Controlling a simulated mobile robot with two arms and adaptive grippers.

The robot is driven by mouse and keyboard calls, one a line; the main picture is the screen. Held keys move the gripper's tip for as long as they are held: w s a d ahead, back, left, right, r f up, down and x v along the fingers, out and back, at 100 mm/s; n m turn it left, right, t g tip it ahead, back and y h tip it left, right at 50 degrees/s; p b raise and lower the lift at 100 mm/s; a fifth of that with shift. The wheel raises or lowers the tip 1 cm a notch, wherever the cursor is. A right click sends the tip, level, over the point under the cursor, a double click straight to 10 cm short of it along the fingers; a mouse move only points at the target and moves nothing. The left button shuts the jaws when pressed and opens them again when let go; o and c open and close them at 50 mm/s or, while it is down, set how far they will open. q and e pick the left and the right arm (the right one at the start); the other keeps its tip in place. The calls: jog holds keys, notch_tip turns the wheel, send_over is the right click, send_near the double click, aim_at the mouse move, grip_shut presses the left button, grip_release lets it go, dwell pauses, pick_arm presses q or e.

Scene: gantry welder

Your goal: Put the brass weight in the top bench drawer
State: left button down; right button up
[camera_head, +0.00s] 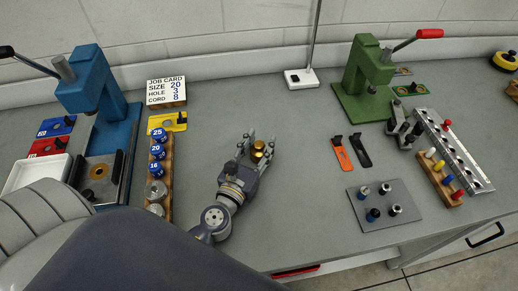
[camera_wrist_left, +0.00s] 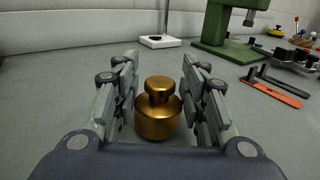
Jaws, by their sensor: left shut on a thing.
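The brass weight (camera_head: 258,149) is a small gold knobbed cylinder at the middle of the grey bench. My left gripper (camera_head: 257,150) is shut on it, with a finger on each side. In the left wrist view the weight (camera_wrist_left: 158,110) stands upright between the fingers (camera_wrist_left: 160,105); I cannot tell whether its base touches the bench. Below the bench's front edge, a front panel with a red strip (camera_head: 297,270) shows in part, and a drawer front with a black handle (camera_head: 487,235) is at the lower right. My right gripper is out of view.
A blue press (camera_head: 105,95) and a wooden rack (camera_head: 160,180) of blue-capped pieces stand left. A green press (camera_head: 365,80), orange and black tools (camera_head: 342,153), and a grey plate (camera_head: 384,205) with pegs are right. Bench around the gripper is clear.

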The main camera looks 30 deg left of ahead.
pick_arm(q)
jog(key=shift+f, duration=0.2)
jog(key=shift+f, duration=0.15)
jog(key=c, duration=1)
grip_release()
